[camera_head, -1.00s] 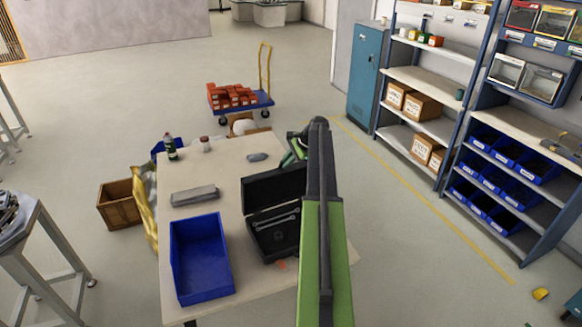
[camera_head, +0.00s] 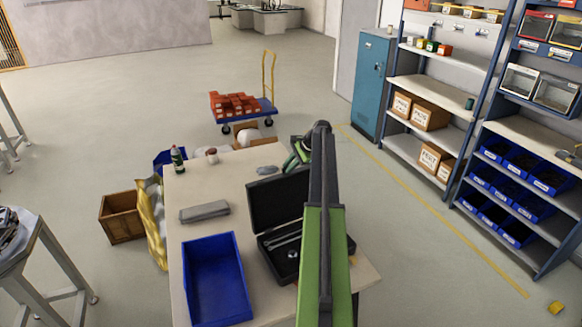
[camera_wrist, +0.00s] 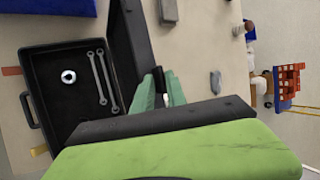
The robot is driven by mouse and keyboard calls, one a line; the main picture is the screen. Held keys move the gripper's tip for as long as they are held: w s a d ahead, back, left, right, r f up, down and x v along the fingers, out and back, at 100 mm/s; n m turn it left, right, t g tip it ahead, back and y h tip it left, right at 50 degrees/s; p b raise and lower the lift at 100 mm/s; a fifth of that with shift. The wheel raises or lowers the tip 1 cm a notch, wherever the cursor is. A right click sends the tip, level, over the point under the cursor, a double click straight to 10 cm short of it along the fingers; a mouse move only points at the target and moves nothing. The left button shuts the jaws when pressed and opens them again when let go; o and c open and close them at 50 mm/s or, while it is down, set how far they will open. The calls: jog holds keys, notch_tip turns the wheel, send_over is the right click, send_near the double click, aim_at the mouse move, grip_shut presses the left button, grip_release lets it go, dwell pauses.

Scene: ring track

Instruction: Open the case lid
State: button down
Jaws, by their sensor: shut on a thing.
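The black case (camera_head: 270,262) stands on the table with its lid (camera_head: 277,203) raised, inner face showing. Spanners (camera_head: 287,241) and a round metal part (camera_head: 292,254) lie inside. The wrist view shows the case base (camera_wrist: 50,115), its handle, and the lid (camera_wrist: 126,45) standing up from the far side. My gripper (camera_wrist: 162,86) is shut on the lid's edge, with a small dark piece between its pale green fingers. In the head view my gripper (camera_head: 298,154) is at the lid's top right, partly hidden by my arm, which also covers the case's right side.
A blue bin (camera_head: 215,280) stands left of the case. A grey box (camera_head: 204,212), a bottle (camera_head: 177,159) and a jar (camera_head: 212,156) are on the table (camera_head: 235,180). Shelves (camera_head: 415,150) stand to the right across open floor. A cart (camera_head: 262,108) is beyond the table.

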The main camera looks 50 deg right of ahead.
jog(key=c, duration=1.6)
grip_release()
jog(key=shift+o, duration=0.4)
jog(key=shift+s, duration=0.1)
jog(key=shift+d, duration=0.1)
jog(key=p+v, duration=1.4)
jog(key=v, duration=0.3)
jog(key=shift+r, duration=0.15)
jog(key=shift+s, duration=0.15)
